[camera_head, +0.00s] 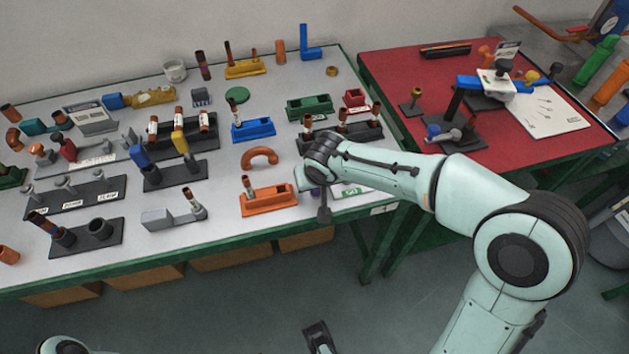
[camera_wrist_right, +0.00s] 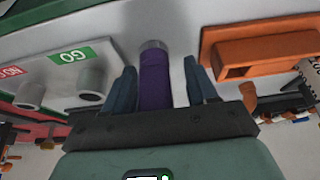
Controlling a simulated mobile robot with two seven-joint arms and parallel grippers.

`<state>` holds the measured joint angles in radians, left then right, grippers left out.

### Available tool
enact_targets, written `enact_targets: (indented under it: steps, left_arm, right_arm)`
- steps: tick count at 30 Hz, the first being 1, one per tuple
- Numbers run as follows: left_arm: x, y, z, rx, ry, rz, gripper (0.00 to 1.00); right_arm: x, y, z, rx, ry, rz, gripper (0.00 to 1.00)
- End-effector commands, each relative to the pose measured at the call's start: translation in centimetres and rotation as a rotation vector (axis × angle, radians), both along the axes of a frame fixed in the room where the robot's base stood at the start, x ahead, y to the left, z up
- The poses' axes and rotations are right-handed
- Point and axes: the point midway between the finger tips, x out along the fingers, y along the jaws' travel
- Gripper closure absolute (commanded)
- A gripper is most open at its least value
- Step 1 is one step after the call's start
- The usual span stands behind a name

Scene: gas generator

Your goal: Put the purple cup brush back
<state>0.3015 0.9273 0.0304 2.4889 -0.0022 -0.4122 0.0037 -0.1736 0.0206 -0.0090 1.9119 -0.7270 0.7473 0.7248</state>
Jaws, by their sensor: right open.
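The purple cup brush (camera_wrist_right: 154,82) shows in the right wrist view as a purple cylinder with a grey end. It lies between the two dark fingers of my right gripper (camera_wrist_right: 160,66), which is open, with a gap visible on each side. In the head view my right gripper (camera_head: 318,190) is low over the front right of the grey table, and it and the wrist mostly hide the brush there. A dark part (camera_head: 318,336) at the bottom edge looks like my left gripper, cut off by the frame; its jaws cannot be made out.
A GO/NO-GO plate with grey cylinders (camera_wrist_right: 90,82) is left of the brush in the wrist view; an orange holder (camera_wrist_right: 262,52) is right. The grey table (camera_head: 225,225) is crowded with holders and tools. A red table (camera_head: 400,60) adjoins it at the right.

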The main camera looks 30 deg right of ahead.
Motion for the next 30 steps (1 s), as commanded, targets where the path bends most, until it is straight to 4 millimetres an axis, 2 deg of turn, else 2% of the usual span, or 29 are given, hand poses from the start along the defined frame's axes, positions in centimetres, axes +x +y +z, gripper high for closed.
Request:
enact_targets:
  steps: [1,5,8,9,15,21,25,30]
  left_arm:
    - [-0.7,0.6,-1.0,0.016,0.025,0.012,0.36]
    - [0.4,0.8,-0.8,0.024,-0.011,0.021,0.36]
    - [2.7,1.6,-0.5,0.051,-0.078,0.049,0.36]
    - [2.7,1.6,-0.1,0.052,-0.078,0.049,0.36]
    - [0.9,0.6,1.5,0.024,-0.03,0.024,0.36]
    - [0.6,0.5,2.3,0.021,-0.02,0.02,0.36]
    - [0.5,0.5,2.6,0.019,-0.015,0.018,0.36]
    - [0.4,0.5,2.7,0.018,-0.013,0.016,0.36]
  right_arm:
    - [-0.1,-0.4,-0.5,-0.006,0.009,-0.007,0.36]
    - [-0.1,-0.5,-0.5,-0.007,0.01,-0.008,0.36]
    - [-0.2,-0.5,-0.5,-0.008,0.011,-0.009,0.36]
    - [-0.5,-0.4,0.9,-0.006,0.006,-0.009,0.36]
    - [-2.5,0.3,5.9,-0.004,0.001,-0.005,0.36]
    - [-4.1,0.9,9.8,-0.002,-0.001,-0.003,0.36]
    - [-4.8,1.2,11.4,-0.001,-0.001,0.0,0.36]
    - [-5.2,1.3,12.3,-0.001,0.001,0.0,0.36]
